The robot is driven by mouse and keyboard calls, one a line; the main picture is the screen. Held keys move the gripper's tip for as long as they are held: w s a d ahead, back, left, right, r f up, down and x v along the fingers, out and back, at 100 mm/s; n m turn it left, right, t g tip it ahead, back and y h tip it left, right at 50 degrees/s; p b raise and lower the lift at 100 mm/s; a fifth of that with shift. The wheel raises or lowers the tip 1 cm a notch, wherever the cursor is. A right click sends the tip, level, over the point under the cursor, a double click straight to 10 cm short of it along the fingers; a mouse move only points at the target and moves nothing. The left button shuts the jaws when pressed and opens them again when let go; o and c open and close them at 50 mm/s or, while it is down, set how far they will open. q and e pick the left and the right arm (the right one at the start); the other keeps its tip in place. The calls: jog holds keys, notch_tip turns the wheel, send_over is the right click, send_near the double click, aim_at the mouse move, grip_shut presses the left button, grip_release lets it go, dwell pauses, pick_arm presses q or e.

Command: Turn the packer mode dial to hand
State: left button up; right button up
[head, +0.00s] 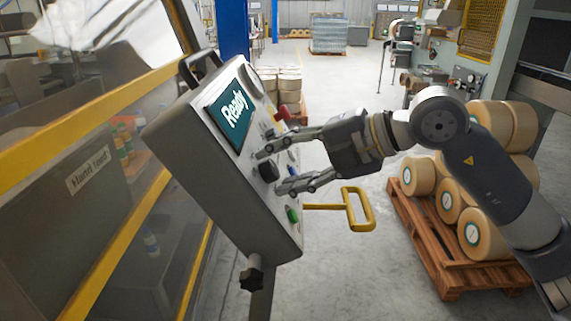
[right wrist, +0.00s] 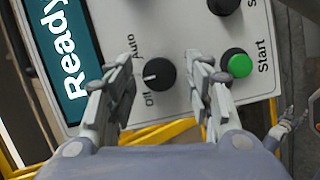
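The mode dial is a round black knob (head: 268,172) on the sloped grey control panel (head: 190,150). In the right wrist view the dial (right wrist: 159,75) has a white mark on its left side, with the labels Auto and Off beside it. No Hand label shows; a finger may cover it. My right gripper (head: 274,171) is open, its fingers on either side of the dial, and also shows in the right wrist view (right wrist: 163,92). I cannot tell whether they touch it.
The panel has a Ready screen (head: 232,108), a green Start button (right wrist: 238,65), a red control (head: 282,114) and another black knob (right wrist: 222,5). A pallet with rolls (head: 440,262) stands at right.

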jog(key=shift+d, duration=0.1)
jog(key=v, duration=1.2)
